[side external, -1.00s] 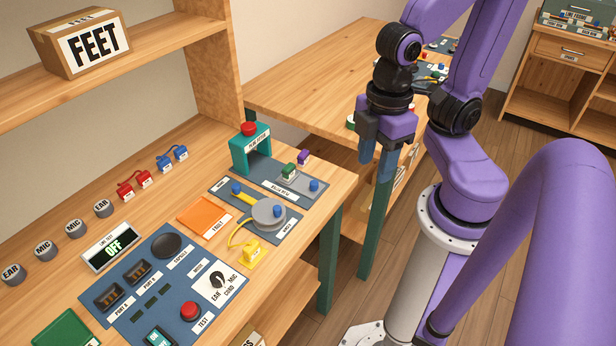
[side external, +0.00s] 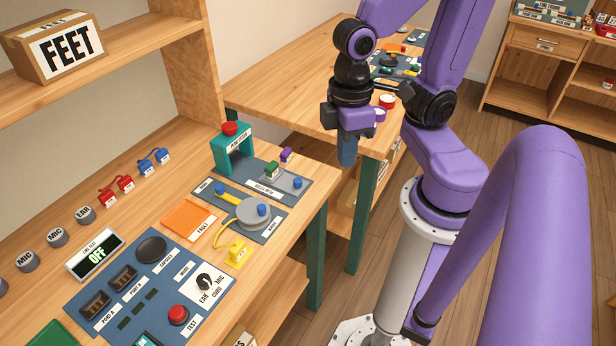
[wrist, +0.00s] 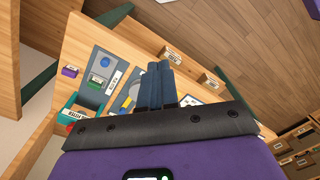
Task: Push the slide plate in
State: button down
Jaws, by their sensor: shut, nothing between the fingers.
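The slide plate is a small grey plate (side external: 282,181) with a blue knob (side external: 297,183), lying on a blue-grey panel beside the teal press (side external: 232,152). A small green block (side external: 271,170) sits at its end toward the press. In the wrist view the blue knob (wrist: 105,62) and green block (wrist: 96,82) lie to the left of my fingers. My gripper (side external: 347,163) is shut and empty, pointing down beyond the bench's right edge, clear of the plate. The wrist view shows its fingers together (wrist: 158,66).
A purple block (side external: 287,155) stands just behind the plate. A second bench (side external: 290,88) stands behind my gripper. The red-topped press rises above the panel.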

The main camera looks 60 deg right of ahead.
jog(key=w+d+f+m+g+y, duration=0.1)
jog(key=w+d+f+m, duration=0.3)
jog(key=m, duration=0.9)
jog(key=w+d+f+m+g+y, duration=0.1)
jog(key=w+d+m+y, duration=0.15)
jog(key=w+m, duration=0.65)
jog(key=s+d+f+n+t+y, duration=0.1)
jog(key=s+d+f+n+t, duration=0.2)
jog(key=n, duration=1.3)
jog(key=s+d+f+n+t+y, duration=0.1)
jog(key=s+d+f+n+t, duration=0.2)
jog(key=n, duration=1.3)
jog(key=s+d, duration=0.2)
jog(key=shift+s+d+f+n+t, duration=0.25)
jog(key=shift+s+f+n+t, duration=0.05)
jog(key=shift+s+f+t, duration=0.1)
